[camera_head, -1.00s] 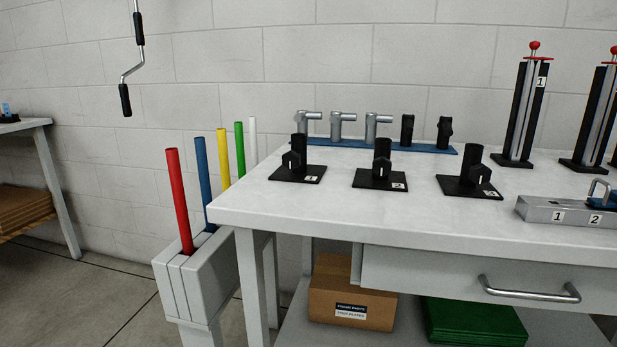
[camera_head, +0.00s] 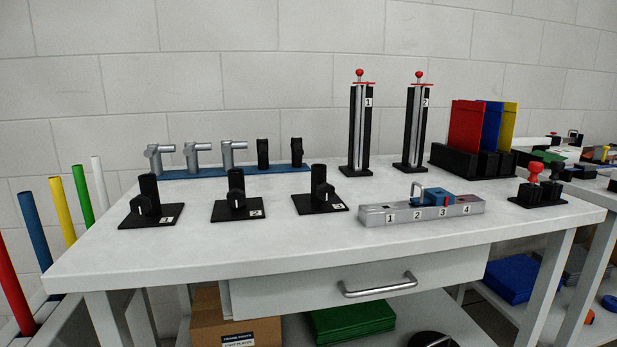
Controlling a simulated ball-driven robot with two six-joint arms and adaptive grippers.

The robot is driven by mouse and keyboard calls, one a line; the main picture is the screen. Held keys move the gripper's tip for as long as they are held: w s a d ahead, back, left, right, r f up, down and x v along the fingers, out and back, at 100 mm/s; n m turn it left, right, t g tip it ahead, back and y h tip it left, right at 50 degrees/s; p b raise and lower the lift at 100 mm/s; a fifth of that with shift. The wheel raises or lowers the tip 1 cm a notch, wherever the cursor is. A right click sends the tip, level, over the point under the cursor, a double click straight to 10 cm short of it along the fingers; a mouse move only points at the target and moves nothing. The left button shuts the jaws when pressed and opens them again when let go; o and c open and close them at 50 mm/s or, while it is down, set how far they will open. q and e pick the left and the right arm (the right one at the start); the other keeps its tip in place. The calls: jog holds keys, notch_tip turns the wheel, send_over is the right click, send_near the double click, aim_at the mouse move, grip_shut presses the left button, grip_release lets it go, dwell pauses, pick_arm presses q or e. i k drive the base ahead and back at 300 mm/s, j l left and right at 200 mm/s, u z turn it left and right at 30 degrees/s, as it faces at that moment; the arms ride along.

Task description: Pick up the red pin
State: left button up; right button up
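A small red pin-like piece (camera_head: 446,200) shows at the blue clamp part (camera_head: 431,197) on the grey metal bar (camera_head: 375,216) numbered 1 to 4. The bar lies on the right half of the white table (camera_head: 290,250). It is too small to tell whether the red piece stands in a hole or against the blue part. Other red things are the rod (camera_head: 13,290) at the left edge and red-knobbed tops on the two tall black stands. Neither of my grippers is in view.
Three black holders (camera_head: 237,205) stand left of the bar. Behind are a blue rack (camera_head: 240,170) of grey and black fittings, tall stands (camera_head: 360,130) and colored plates (camera_head: 475,130). Red and black stamp-like handles (camera_head: 535,175) stand at right. A drawer handle (camera_head: 378,290) juts from the front.

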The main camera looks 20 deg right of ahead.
aim_at(535, 168)
jog(key=z, duration=1.95)
